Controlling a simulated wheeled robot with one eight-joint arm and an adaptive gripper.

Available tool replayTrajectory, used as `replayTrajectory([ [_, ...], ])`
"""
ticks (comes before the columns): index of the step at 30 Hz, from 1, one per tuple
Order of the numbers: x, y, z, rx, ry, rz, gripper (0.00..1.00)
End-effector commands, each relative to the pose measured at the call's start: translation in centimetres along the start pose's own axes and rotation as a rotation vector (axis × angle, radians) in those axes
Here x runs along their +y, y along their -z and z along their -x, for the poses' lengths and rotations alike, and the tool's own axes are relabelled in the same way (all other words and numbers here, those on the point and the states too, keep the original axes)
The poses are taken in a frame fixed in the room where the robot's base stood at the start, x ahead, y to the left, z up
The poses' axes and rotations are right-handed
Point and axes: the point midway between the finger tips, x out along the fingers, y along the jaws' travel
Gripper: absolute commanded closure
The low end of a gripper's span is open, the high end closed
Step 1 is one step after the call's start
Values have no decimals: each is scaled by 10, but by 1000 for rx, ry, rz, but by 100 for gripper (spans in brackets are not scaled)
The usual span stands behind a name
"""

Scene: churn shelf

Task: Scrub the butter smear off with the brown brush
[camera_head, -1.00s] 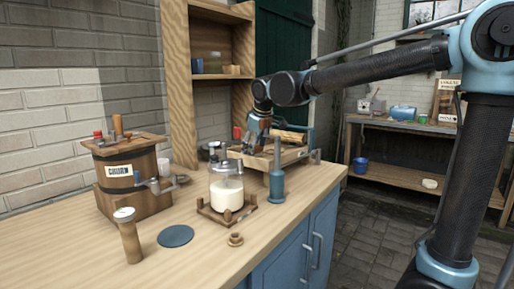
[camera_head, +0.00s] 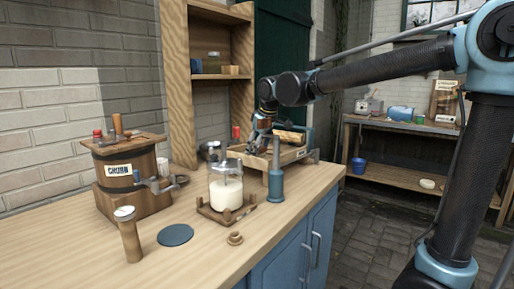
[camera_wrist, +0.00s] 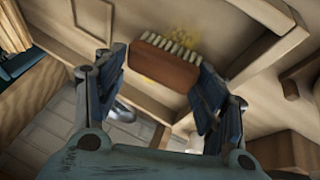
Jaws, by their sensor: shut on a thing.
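The brown brush (camera_wrist: 166,68), with pale bristles along one side, is between the two fingers of my gripper (camera_head: 261,134) in the wrist view. The yellow butter smear (camera_wrist: 184,36) shows on the wood just past the bristles, and a little more yellow shows near the brush's lower left edge. The bristles are at or very close to the smear; I cannot tell whether they touch it. In the head view my gripper is over the wooden tray (camera_head: 292,156) at the back of the counter, and the smear cannot be made out there.
A glass jar of white liquid (camera_head: 226,191) and a blue-grey upright tool (camera_head: 276,185) stand just in front of the tray. A wooden churn (camera_head: 131,178), a wooden-handled cylinder (camera_head: 130,238) and a dark disc (camera_head: 175,235) are to the left. The counter's front left (camera_head: 60,245) is clear.

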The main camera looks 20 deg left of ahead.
Motion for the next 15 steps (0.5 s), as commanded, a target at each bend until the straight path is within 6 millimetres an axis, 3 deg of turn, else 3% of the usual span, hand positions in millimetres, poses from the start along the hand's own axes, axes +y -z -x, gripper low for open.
replayTrajectory([
  [15,28,-4,-8,1,-6,-6,74],
])
